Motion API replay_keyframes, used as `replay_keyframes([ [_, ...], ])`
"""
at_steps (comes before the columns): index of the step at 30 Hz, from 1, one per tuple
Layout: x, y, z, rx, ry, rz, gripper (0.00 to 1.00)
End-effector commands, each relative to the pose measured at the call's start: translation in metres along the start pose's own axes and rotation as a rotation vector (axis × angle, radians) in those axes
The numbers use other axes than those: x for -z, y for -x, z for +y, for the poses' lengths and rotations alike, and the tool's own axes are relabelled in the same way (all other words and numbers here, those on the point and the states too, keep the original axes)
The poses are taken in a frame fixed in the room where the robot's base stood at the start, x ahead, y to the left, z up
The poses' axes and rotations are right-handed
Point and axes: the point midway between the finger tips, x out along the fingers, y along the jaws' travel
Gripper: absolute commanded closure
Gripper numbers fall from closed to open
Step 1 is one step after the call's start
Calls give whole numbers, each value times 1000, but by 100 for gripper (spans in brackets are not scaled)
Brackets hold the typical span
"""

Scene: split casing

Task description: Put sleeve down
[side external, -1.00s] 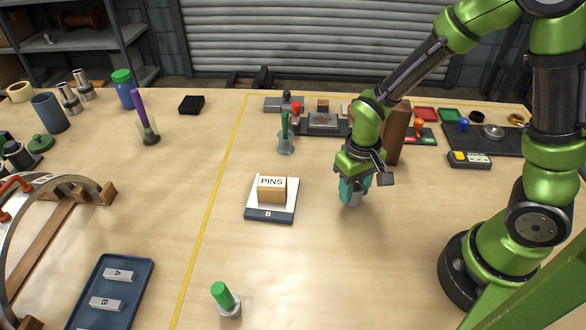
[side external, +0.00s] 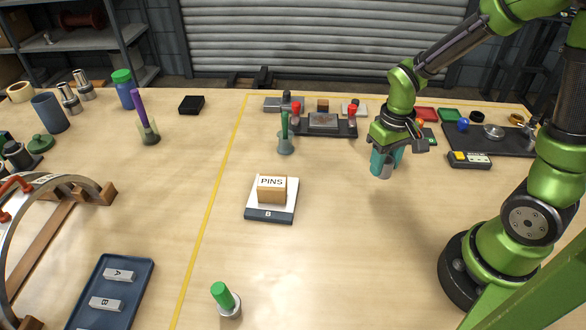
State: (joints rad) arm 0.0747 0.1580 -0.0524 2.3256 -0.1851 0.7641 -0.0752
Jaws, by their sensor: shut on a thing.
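A box marked PINS (side external: 271,190) sits on a scale (side external: 270,214) left of my gripper. A dark fixture with red knobs (side external: 323,123) stands behind. A cup with a green rod (side external: 285,145) is nearby. The table (side external: 350,260) in front is clear.

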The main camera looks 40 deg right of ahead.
Motion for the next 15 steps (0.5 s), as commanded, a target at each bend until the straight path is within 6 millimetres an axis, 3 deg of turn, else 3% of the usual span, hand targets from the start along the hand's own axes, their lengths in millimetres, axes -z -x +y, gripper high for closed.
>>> replay_keyframes([
  [9, 86, -9, -12, 0, -1, -1, 96],
  [15, 122, -12, -17, 0, -1, 0, 96],
])
